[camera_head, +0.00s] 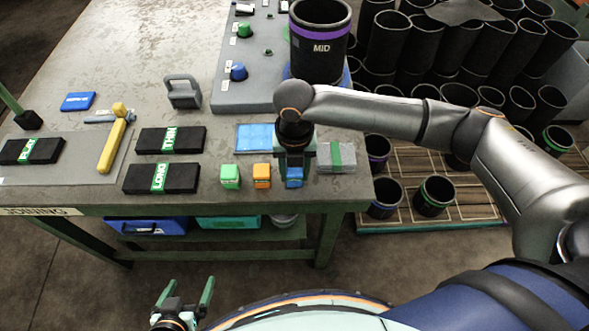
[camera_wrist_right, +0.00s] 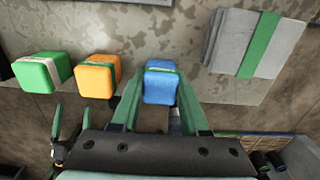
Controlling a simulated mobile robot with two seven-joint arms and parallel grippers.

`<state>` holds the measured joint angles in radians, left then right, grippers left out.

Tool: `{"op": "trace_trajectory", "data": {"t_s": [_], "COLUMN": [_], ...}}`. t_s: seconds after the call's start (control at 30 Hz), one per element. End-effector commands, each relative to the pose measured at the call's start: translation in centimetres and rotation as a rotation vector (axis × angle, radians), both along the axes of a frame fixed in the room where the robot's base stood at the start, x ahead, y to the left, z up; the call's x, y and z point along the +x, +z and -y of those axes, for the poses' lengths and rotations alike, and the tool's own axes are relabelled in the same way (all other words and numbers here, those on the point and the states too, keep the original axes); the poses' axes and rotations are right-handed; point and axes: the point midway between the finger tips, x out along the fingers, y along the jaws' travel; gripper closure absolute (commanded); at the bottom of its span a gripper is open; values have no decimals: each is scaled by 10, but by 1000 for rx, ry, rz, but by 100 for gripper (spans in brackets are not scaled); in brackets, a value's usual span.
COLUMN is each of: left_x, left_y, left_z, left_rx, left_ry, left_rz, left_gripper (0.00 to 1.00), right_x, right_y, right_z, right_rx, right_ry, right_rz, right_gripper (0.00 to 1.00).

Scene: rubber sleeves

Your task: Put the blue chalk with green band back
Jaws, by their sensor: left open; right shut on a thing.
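The blue chalk (camera_head: 294,181) is a small block at the table's front edge, right of the orange chalk (camera_head: 262,180) and the green chalk (camera_head: 230,176). My right gripper (camera_head: 293,165) points down with its fingers on either side of the blue chalk, shut on it. In the right wrist view the blue chalk (camera_wrist_right: 160,84) sits between the green fingers, with a band across it partly seen. Whether it touches the table is unclear. My left gripper (camera_head: 186,292) is open and empty, low in front of the table.
A light blue pad (camera_head: 255,138) lies behind the chalks. A grey stack with a green band (camera_head: 337,157) lies to the right. Black LONG (camera_head: 160,178) and TRIM (camera_head: 170,139) packs lie left. A large MID sleeve (camera_head: 320,45) stands behind my right wrist.

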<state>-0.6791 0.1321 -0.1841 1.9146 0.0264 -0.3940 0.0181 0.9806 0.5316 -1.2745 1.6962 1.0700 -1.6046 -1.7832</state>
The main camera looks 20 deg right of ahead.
Motion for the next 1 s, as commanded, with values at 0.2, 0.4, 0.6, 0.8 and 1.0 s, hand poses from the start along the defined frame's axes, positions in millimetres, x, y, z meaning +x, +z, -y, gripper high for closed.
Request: {"op": "trace_trajectory", "data": {"t_s": [0.2,0.4,0.6,0.8,1.0], "left_x": [0,0,0,0,0], "left_y": [0,0,0,1,4], "left_z": [0,0,0,0,0], "left_rx": [0,0,-1,-1,-1], "left_ry": [0,0,1,1,1], "left_rz": [0,0,0,0,0], "left_gripper": [0,0,0,0,0], "right_x": [0,0,0,1,1], "right_y": [-3,-3,-3,10,50], "right_z": [0,0,0,0,-1], "right_rx": [1,1,1,3,3], "right_ry": [0,0,0,0,0], "right_rz": [0,-1,-1,2,5], "right_gripper": [49,26,26,26,26]}}
